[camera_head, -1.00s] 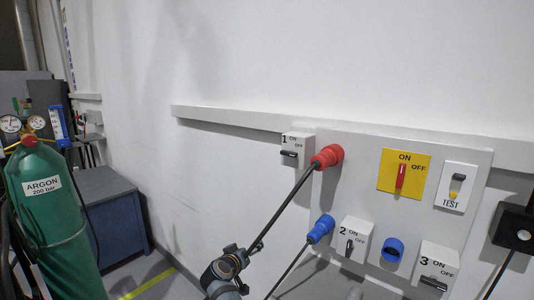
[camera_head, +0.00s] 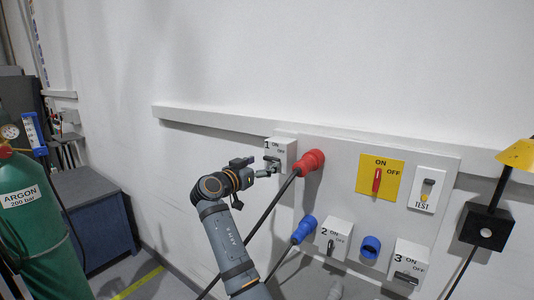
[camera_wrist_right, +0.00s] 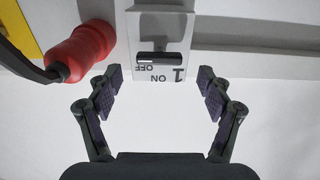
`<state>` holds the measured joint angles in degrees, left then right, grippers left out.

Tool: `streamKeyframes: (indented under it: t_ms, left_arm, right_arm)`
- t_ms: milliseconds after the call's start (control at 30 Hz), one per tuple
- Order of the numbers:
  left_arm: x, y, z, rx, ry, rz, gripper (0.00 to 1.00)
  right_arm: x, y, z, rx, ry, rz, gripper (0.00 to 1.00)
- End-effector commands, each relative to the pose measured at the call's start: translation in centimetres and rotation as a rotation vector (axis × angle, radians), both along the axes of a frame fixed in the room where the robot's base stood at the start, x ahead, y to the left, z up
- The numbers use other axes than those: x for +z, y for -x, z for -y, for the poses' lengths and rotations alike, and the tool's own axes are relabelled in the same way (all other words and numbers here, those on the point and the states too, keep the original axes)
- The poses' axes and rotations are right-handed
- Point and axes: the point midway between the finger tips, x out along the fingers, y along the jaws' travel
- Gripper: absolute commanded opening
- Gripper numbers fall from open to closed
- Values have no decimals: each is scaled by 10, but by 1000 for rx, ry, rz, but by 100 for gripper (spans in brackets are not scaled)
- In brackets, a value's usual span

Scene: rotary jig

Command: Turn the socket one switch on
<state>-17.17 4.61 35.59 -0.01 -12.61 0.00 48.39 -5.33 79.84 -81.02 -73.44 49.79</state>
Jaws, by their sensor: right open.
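The socket one switch (camera_head: 285,146) is a pale box marked 1, ON and OFF on the wall panel. It appears upside down in the right wrist view (camera_wrist_right: 160,25), where its black handle (camera_wrist_right: 160,58) lies horizontal, crosswise to the box, on the side toward OFF. My right gripper (camera_head: 266,167) is just in front of the box in the head view and partly hides the handle. In the right wrist view my right gripper (camera_wrist_right: 159,88) is open, its fingers spread apart, empty, with the handle ahead between and beyond the fingertips. My left gripper is not in view.
A red plug (camera_head: 311,161) with a black cable is close right of the switch. A blue plug (camera_head: 304,229), switch 2 (camera_head: 334,238), switch 3 (camera_head: 408,265) and a yellow main switch (camera_head: 380,177) share the panel. A green argon cylinder (camera_head: 36,225) stands left.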

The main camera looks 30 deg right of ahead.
Motion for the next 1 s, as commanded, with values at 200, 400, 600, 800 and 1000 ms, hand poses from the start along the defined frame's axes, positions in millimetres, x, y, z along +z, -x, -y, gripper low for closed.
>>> streamKeyframes:
  t_ms: [200,400,600,800,1000]
  left_arm:
    - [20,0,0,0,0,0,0]
    - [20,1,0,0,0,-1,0]
    - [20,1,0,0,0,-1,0]
    - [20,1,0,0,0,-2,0]
    - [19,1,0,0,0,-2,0]
  right_arm:
    - [2,-11,26,-1,0,-1,79]
    - [-1,-13,30,1,-1,0,79]
    - [-1,-12,29,1,-1,0,68]
    - [-1,-12,29,1,-1,0,41]
    - [-1,-12,29,1,-1,-1,25]
